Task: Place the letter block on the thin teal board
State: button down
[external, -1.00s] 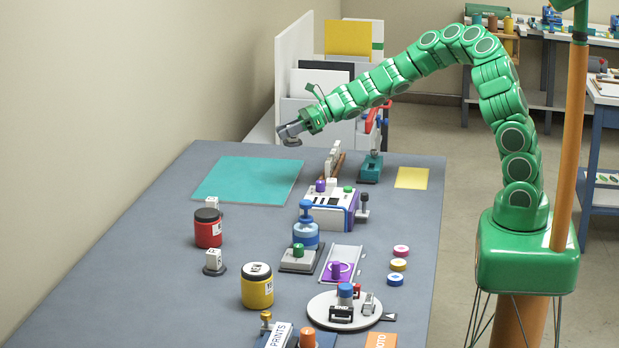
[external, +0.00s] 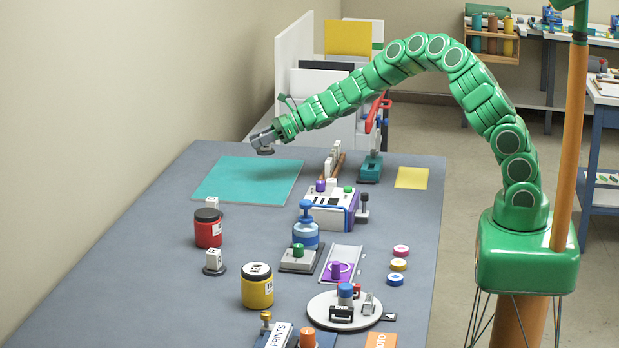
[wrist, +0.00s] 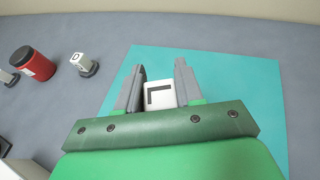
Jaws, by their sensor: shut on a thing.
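The thin teal board (external: 262,183) lies flat at the far left of the grey table. It fills much of the wrist view (wrist: 240,85). My gripper (external: 262,140) is above the board's far part, with a gap between it and the board. In the wrist view my gripper (wrist: 162,88) is shut on the letter block (wrist: 158,95), white with a dark L-shaped mark on the face seen. In the external view the held piece shows a grey round end (external: 265,151) beneath the jaws.
Another white letter block on a grey base (external: 213,261) stands near a red jar (external: 208,228) and a yellow jar (external: 257,286). A white-and-purple machine (external: 330,205) and a blue bottle (external: 306,228) stand nearer than the board. The board's top looks clear.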

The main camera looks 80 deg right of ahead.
jog(key=shift+w+d+f, duration=0.2)
jog(key=shift+w+f, duration=0.55)
jog(key=shift+f, duration=0.2)
jog(key=shift+w+d+f, duration=0.15)
jog(key=shift+w+f, duration=0.6)
jog(key=shift+f, duration=0.15)
jog(key=shift+w+d+f, duration=0.2)
jog(key=shift+w+f, duration=0.55)
jog(key=shift+f, duration=0.2)
jog(key=shift+w+f, duration=0.1)
jog(key=shift+f, duration=1.45)
jog(key=shift+f, duration=0.1)
jog(key=c, duration=0.7)
grip_release()
